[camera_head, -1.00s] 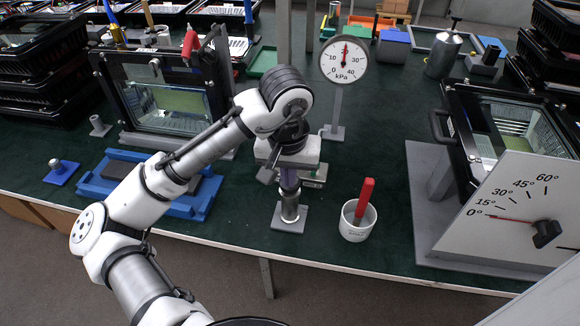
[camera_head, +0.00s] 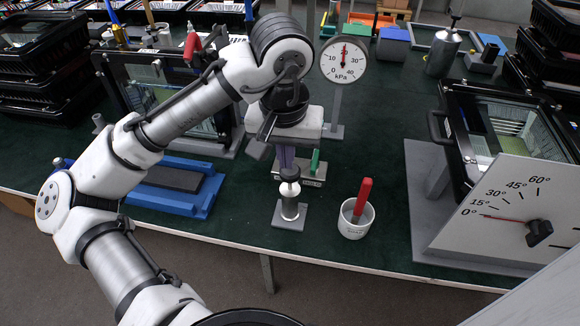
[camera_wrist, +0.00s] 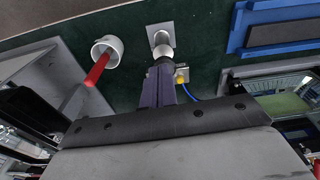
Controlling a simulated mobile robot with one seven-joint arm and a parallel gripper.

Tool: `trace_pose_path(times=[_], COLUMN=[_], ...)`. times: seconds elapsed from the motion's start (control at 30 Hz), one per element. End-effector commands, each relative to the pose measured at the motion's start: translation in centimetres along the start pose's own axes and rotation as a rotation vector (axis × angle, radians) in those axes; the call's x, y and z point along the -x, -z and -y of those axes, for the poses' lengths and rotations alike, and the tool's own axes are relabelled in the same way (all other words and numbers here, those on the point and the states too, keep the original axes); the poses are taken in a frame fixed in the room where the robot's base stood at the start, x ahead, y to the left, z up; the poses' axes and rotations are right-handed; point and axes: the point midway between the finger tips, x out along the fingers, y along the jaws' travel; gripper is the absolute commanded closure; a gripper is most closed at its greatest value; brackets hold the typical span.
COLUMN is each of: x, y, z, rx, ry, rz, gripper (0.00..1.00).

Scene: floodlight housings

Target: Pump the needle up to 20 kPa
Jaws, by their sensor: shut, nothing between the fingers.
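The pump (camera_head: 290,205) is a small metal cylinder with a dark knob (camera_head: 290,173), standing on a grey square plate. It also shows in the wrist view (camera_wrist: 161,40). The round white kPa gauge (camera_head: 345,60) stands on a post behind it. Its red needle (camera_head: 344,53) points straight up, midway between the 10 and 30 marks, at the 20 position. My gripper (camera_head: 288,163) is shut and empty, pointing down just above the knob. In the wrist view its fingers (camera_wrist: 158,88) line up with the knob; I cannot tell whether they touch it.
A white cup (camera_head: 356,222) with a red-handled tool stands right of the pump. A blue fixture (camera_head: 185,205) lies to the left. Framed housings stand on both sides, and an angle dial (camera_head: 520,215) is at the right. A small device (camera_head: 312,172) sits behind the pump.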

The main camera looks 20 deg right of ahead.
Motion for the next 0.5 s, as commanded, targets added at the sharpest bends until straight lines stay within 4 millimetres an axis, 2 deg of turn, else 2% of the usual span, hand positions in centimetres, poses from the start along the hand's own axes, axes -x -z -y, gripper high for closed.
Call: trace_pose_path(times=[0.1,0.2,0.33,0.5], x=[2.4,3.8,4.9,5.3], y=[0.1,0.1,0.0,0.0], z=[0.0,0.1,0.0,0.0], rx=[0.001,0.001,0.001,0.0], ry=[0.003,0.002,0.0,0.0], rz=[-0.002,0.0,0.001,0.002], gripper=[1.0,1.0,1.0,1.0])
